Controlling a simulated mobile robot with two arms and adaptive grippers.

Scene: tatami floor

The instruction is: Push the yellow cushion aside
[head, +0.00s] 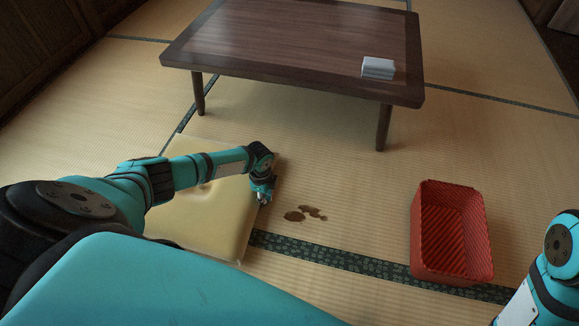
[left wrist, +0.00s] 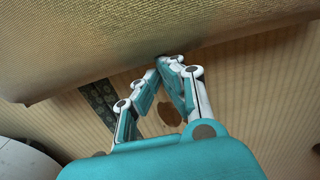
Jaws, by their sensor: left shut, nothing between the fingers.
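The yellow cushion (head: 222,225) lies flat on the tatami, left of the middle in the head view, partly hidden under my left arm. My left gripper (head: 263,197) is shut and empty at the cushion's right edge, pointing down. In the left wrist view the cushion (left wrist: 130,45) fills the top, and the closed fingertips (left wrist: 169,62) are at its edge. I cannot tell if they touch it. A brown stain (head: 305,214) shows on the mat just right of the cushion. My right gripper is out of view; only part of that arm shows at bottom right.
A low dark wooden table (head: 290,40) stands behind, with a small white stack (head: 378,68) on it. A red basket (head: 420,235) stands at the right. Open tatami lies between the stain and the basket, and left of the cushion.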

